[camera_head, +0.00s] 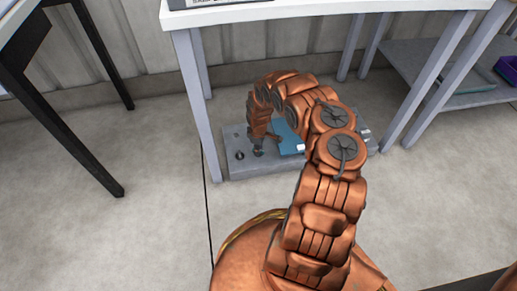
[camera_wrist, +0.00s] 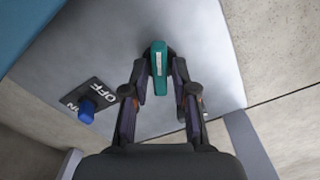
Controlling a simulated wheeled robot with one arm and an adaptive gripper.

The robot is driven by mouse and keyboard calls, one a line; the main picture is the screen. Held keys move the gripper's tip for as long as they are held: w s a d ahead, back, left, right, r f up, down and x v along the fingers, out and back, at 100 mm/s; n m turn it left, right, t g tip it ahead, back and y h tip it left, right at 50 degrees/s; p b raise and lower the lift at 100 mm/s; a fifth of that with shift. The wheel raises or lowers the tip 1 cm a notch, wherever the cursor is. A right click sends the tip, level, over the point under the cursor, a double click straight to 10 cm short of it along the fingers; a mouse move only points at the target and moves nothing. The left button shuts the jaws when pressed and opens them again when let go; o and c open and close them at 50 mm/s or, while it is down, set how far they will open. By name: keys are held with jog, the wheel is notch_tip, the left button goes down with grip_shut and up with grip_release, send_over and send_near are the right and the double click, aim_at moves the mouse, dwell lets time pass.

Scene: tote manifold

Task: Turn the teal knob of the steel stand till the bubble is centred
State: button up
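The grey steel stand (camera_head: 245,172) sits low under the white table in the head view; its plate (camera_wrist: 215,60) fills much of the wrist view. The teal knob (camera_wrist: 159,70), a narrow bar with a pale stripe, stands upright in the picture between the fingertips of my gripper (camera_wrist: 159,66). The fingers flank it closely on both sides; I cannot tell whether they touch it. In the head view my gripper (camera_head: 258,150) reaches down to the stand's left part, and the arm hides much of the stand. I cannot make out the bubble in either view.
A blue switch (camera_wrist: 86,112) on a dark OFF/ON label lies left of my gripper. A blue panel (camera_head: 290,138) lies on the stand. A grey shelf (camera_head: 430,75) stands right, a black-legged table (camera_head: 40,100) left.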

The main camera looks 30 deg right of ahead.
grip_shut()
jog(key=shift+a+m+p, duration=0.1)
jog(key=shift+m+p, duration=0.5)
jog(key=shift+m, duration=2.5)
jog(key=shift+o, duration=1.8)
grip_release()
jog(key=shift+r, duration=0.1)
